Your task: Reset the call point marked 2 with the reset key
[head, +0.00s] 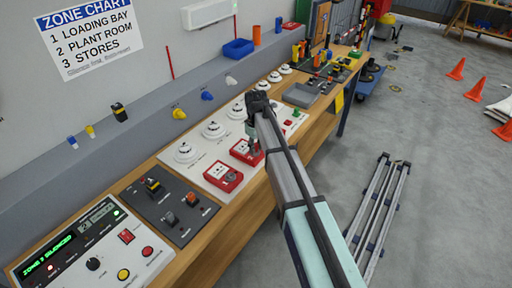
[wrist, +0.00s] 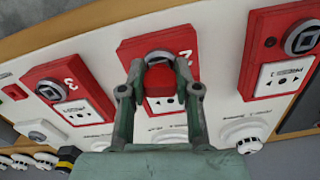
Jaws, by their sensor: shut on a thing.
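The call point marked 2 (wrist: 128,52) is a red box in the middle of the wrist view, with a grey round lock (wrist: 160,56) and a white window (wrist: 163,104). My gripper (wrist: 158,90) is shut on a red block-shaped piece (wrist: 159,78), which looks like the handle of the reset key. The red piece overlaps the lock; whether the key is seated in it I cannot tell. In the head view my gripper (head: 252,142) points down at a red call point (head: 240,154), partly hiding it.
The call point marked 3 (wrist: 70,88) and another red call point (wrist: 262,60) flank it closely. White detectors (head: 214,130) stand behind on the white board. An alarm panel (head: 88,250) with a green display reading "SILENCED" is at the front left. The floor at right holds a folded ladder (head: 380,205).

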